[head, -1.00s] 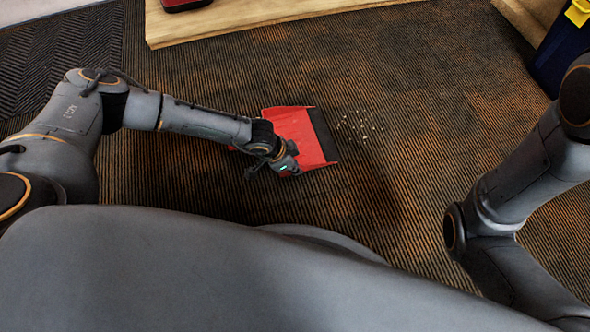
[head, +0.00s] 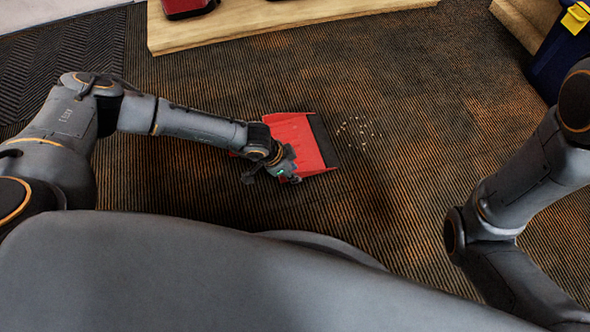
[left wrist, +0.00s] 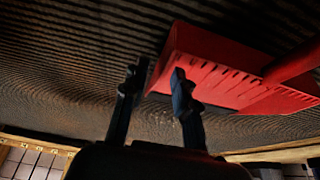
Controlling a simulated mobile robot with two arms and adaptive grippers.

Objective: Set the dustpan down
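The red dustpan (head: 297,136) lies on the dark ribbed carpet in the middle of the head view, its dark front lip (head: 322,140) facing right. Part of its handle side is hidden behind my left arm. My left gripper (head: 290,177) is at the pan's near edge. My right gripper is out of view.
Small pale crumbs (head: 357,131) lie on the carpet just right of the dustpan. A wooden platform (head: 290,20) with red-and-dark items (head: 188,7) stands at the back. A dark blue bin with a yellow part (head: 576,17) is at the upper right.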

